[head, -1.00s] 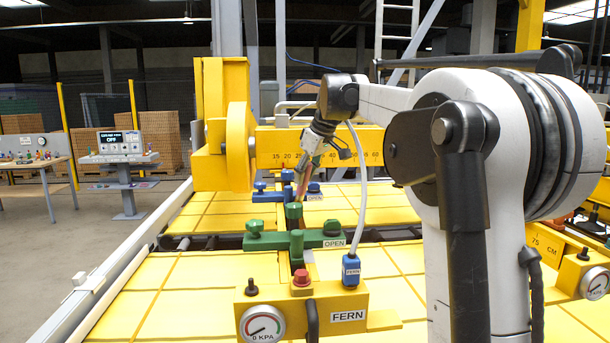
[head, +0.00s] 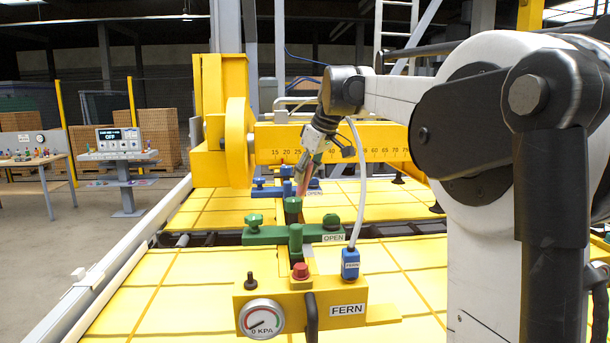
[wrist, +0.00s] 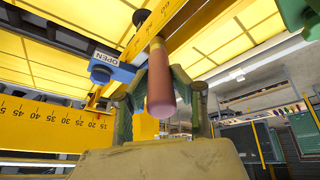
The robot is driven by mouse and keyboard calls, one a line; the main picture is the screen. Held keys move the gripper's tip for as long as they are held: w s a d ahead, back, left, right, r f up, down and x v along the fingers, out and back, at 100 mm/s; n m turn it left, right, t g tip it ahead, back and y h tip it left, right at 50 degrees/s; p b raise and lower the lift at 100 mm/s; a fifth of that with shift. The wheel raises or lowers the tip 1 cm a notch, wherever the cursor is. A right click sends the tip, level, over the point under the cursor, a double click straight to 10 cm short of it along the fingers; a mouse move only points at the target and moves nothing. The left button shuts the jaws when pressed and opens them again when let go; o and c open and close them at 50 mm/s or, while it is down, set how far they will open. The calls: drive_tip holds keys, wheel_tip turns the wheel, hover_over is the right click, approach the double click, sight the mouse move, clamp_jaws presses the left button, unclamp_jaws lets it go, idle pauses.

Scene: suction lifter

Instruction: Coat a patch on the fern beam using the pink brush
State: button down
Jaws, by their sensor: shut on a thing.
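My gripper (head: 306,170) is small in the head view, above the far end of the fern beam. The wrist view shows its two greenish fingers (wrist: 160,92) shut around the pink brush (wrist: 161,85). Its rounded pink end faces the camera; its bristles cannot be made out. In the head view the brush (head: 303,182) hangs below the gripper, just above and behind the green valve. The fern beam, with its yellow FERN-labelled end box (head: 381,293), points away from the camera. Most of its length is hidden behind the box and valve. I cannot tell whether the brush touches it.
A green valve bar (head: 270,235) marked OPEN crosses the fern beam. A blue valve (head: 272,191) stands behind it. A yellow cross beam with a scale (head: 345,146) lies close behind my gripper. A white hose (head: 359,190) rises from a blue FERN plug (head: 350,264). Yellow panels (head: 160,300) lie below.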

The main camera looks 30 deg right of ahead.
drive_tip(key=shift+r+p, duration=2.05)
drive_tip(key=shift+r, duration=0.9)
drive_tip(key=shift+r+p, duration=1.05)
drive_tip(key=shift+r, duration=0.5)
drive_tip(key=shift+f, duration=0.1)
drive_tip(key=shift+b+x, duration=0.55)
drive_tip(key=shift+x, duration=0.35)
drive_tip(key=shift+s+d+f, duration=0.1)
drive_tip(key=shift+s, duration=0.05)
